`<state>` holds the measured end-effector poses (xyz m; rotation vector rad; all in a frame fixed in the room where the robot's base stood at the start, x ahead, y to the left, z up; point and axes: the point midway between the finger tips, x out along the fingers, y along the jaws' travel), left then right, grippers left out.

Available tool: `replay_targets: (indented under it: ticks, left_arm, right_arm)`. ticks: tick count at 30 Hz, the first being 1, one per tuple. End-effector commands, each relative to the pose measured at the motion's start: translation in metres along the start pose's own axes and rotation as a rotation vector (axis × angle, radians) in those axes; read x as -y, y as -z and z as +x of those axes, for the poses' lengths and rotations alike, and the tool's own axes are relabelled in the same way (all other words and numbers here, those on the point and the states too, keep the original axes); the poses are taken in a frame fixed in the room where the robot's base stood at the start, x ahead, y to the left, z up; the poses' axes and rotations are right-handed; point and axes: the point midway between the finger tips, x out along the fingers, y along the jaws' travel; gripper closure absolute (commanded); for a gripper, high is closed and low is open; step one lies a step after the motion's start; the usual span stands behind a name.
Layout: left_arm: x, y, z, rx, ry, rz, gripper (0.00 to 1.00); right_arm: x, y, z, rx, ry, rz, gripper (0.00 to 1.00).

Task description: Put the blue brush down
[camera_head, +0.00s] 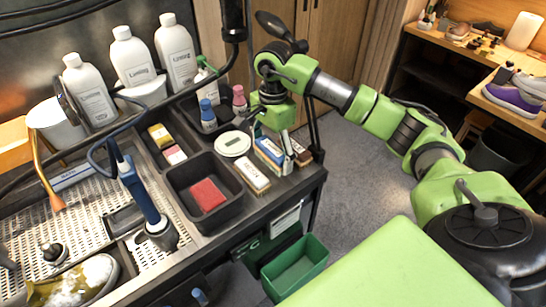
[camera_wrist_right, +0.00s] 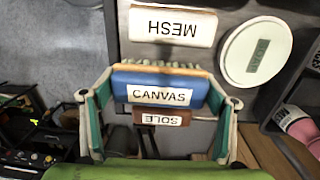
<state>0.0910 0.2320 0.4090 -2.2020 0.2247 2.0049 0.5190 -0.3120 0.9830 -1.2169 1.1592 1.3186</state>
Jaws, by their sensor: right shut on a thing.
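The blue brush, labelled CANVAS (camera_wrist_right: 160,88), lies between the fingers of my right gripper (camera_wrist_right: 165,112) in the wrist view. The fingers are shut on its two ends. In the head view the blue brush (camera_head: 269,150) is low at the right end of the counter, just below my right gripper (camera_head: 268,132), which partly hides it. I cannot tell whether the brush touches the surface. My left gripper is not in view.
A round white disc (camera_head: 233,144) and a black tray with a red sponge (camera_head: 207,195) are left of the brushes. Several white bottles (camera_head: 176,52) stand behind. A green bin (camera_head: 295,268) stands below the counter. A purple sneaker (camera_head: 515,100) is on the far table.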

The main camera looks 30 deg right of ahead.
Motion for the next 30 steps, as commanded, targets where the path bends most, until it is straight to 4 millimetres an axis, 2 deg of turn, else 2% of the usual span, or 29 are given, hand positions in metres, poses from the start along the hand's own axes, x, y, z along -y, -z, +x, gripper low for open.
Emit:
replay_targets:
  ticks: [5,14,26,27,28,30]
  left_arm:
    - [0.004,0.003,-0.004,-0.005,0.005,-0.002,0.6]
    - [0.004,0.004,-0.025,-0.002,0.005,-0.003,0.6]
    - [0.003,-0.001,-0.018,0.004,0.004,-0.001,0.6]
    - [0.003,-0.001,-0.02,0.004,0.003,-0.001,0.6]
    - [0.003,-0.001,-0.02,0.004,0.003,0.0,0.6]
    - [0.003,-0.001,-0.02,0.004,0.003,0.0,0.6]
  right_arm:
    - [0.006,0.007,0.01,0.001,0.0,0.001,0.55]
    - [0.01,0.013,0.044,0.001,-0.001,0.0,0.55]
    - [0.011,0.014,0.052,0.0,0.001,0.0,0.55]
    - [0.011,0.014,0.05,0.0,0.001,0.0,0.11]
    - [0.011,0.014,0.05,0.0,0.001,0.0,0.04]
    - [0.011,0.014,0.05,0.0,0.001,0.0,0.04]
